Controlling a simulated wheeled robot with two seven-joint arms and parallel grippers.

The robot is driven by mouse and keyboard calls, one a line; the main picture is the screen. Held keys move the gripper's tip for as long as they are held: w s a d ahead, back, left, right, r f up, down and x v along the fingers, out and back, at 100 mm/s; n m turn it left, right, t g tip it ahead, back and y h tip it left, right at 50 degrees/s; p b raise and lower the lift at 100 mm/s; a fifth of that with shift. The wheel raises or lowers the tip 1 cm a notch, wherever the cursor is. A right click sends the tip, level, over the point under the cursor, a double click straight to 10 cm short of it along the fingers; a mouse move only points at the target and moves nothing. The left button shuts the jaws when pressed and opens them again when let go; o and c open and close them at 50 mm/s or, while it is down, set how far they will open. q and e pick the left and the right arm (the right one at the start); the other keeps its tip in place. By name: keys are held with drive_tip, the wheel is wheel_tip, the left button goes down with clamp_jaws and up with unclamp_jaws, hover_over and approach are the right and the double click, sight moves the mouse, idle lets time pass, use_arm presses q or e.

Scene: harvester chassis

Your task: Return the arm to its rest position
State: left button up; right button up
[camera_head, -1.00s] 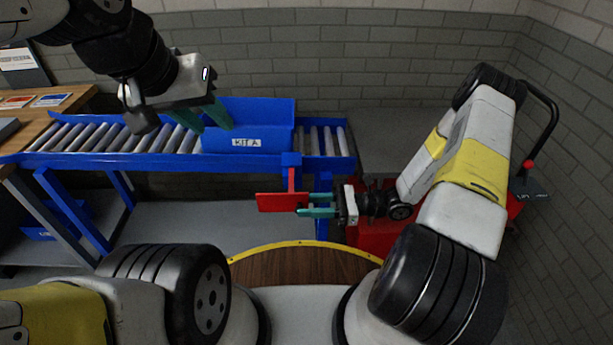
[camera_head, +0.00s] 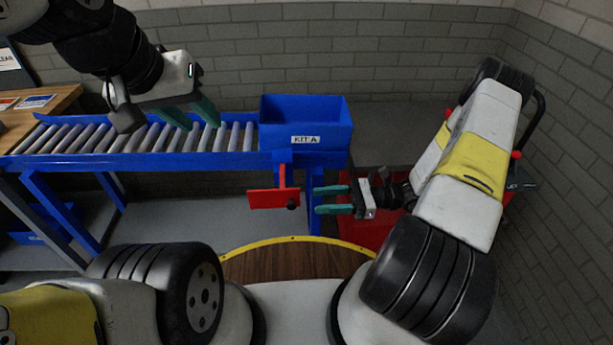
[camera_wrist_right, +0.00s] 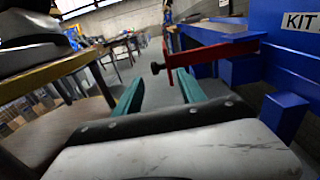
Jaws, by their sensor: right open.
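My right gripper (camera_head: 317,200) is open and empty in the head view. Its two teal fingers point left, a short gap to the right of a red plate (camera_head: 268,199) with a black knob (camera_head: 292,206). In the right wrist view, the open fingers (camera_wrist_right: 158,88) have nothing between them, and the red part (camera_wrist_right: 200,55) with its knob (camera_wrist_right: 156,68) is ahead. My left gripper (camera_head: 192,115) is open, with its teal fingers over the roller conveyor, left of the blue KIT A bin (camera_head: 305,140) and apart from it.
The blue-framed roller conveyor (camera_head: 130,140) runs along the back, with the bin at its right end. A wooden table (camera_head: 45,104) stands at the left. A red cart (camera_head: 375,240) is behind my right arm. A round wooden top (camera_head: 295,262) with a yellow rim lies in front.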

drive_tip(key=shift+d, duration=0.65)
drive_tip(key=s+d+r+n+t+h, duration=0.1)
drive_tip(key=r+n+h, duration=0.4)
drive_tip(key=r, duration=0.6)
drive_tip(key=s+d+r+n+t+h, duration=0.1)
drive_tip(key=s+r+n+t+h, duration=0.2)
drive_tip(key=r, duration=0.8)
drive_tip(key=s+d+r+n+t+h, duration=0.2)
drive_tip(key=s+r+n+h, duration=0.5)
drive_tip(key=r+n, duration=0.3)
drive_tip(key=shift+r+n+h, duration=0.3)
drive_tip(key=shift+r+h, duration=0.1)
drive_tip(key=shift+r, duration=0.5)
